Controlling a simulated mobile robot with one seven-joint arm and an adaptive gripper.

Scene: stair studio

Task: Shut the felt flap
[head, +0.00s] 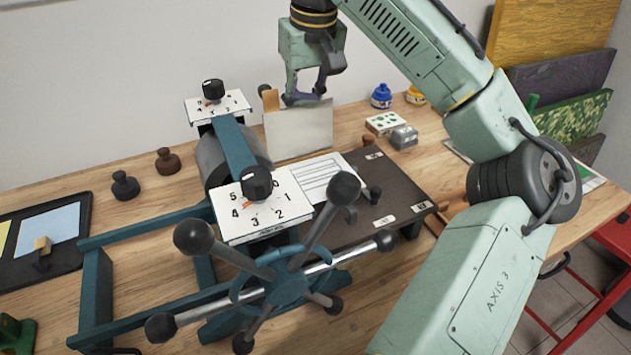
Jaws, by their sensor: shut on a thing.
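The felt flap (298,133) is a cream panel standing upright behind the press roller in the head view. A tan tab (270,100) shows at its upper left corner. My gripper (303,98) points down at the flap's top edge and is shut on it. The fingertips partly cover that edge. The press bed (395,184) is a dark board in front of and to the right of the flap, with a white lined sheet (318,177) on it. The flap's lower edge is partly hidden by the press.
The grey roller (212,162), two numbered dials (262,205) and a spoked hand wheel (287,286) stand in front. Ink bottles (381,96), a dotted card (385,123) and a grey block (404,137) lie to the right. Dark knobbed weights (125,186) stand left.

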